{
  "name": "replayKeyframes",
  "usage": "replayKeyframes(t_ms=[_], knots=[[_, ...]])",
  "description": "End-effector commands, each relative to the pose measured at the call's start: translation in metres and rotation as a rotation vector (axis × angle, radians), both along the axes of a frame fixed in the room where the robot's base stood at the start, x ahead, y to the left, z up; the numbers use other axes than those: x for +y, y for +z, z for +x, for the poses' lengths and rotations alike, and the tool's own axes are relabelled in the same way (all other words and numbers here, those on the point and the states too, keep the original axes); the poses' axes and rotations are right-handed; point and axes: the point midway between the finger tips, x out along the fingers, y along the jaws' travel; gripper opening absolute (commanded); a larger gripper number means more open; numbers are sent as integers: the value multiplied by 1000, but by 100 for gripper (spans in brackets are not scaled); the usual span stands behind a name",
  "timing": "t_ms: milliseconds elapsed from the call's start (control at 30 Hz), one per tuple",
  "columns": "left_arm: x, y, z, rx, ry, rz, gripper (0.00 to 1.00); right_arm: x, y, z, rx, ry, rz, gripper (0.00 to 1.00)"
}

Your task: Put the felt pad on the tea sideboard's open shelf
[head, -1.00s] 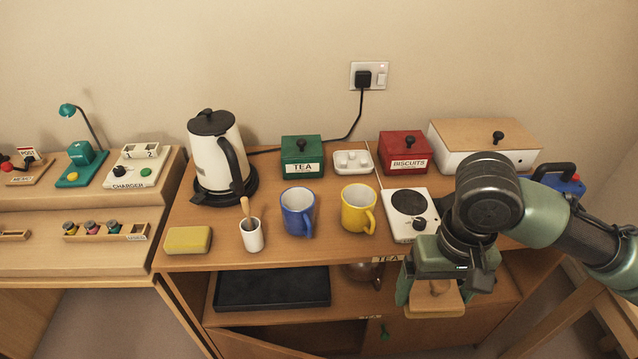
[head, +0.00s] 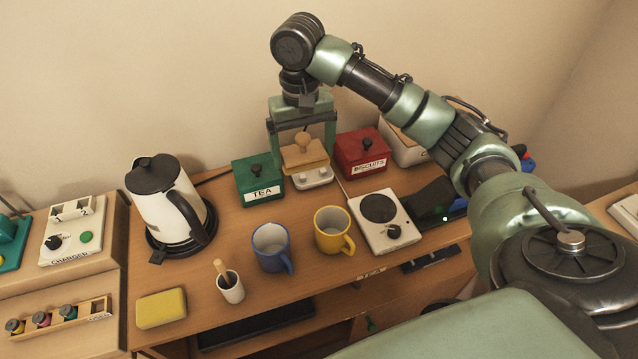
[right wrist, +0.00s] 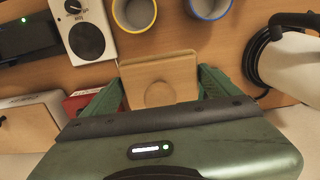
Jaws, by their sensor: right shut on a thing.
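My right gripper (head: 303,148) is shut on the felt pad (head: 305,155), a light wooden block with a round knob. It holds the pad above the back of the tea sideboard (head: 210,250), over a white holder between the green and red boxes. In the right wrist view the pad (right wrist: 160,78) sits between the green fingers. The open shelf (head: 340,302) lies below the sideboard top, with a black tray (head: 255,325) on it; my arm and the top's front edge partly hide it. My left gripper is not in view.
On the top stand a kettle (head: 170,205), a tea box (head: 258,178), a biscuits box (head: 361,152), a blue mug (head: 271,247), a yellow mug (head: 333,230), a hot plate (head: 381,222), a white pot (head: 230,288) and a yellow sponge (head: 161,308).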

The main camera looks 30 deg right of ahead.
Motion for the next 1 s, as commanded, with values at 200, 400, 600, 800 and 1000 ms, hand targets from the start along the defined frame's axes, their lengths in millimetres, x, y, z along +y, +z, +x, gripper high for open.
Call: replayKeyframes(t_ms=[200, 400, 600, 800, 1000], knots=[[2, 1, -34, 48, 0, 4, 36, -2, -54, -3, 8, -2, -4, 50], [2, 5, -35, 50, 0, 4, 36, -1, -108, -3, 7, 0, -2, 50], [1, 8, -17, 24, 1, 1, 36, 0, -143, -2, 2, 0, -1, 50], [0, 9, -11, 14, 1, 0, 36, -1, -161, -2, 4, 0, -2, 50], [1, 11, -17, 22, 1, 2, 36, 0, -189, -2, 1, -1, -2, 50]])
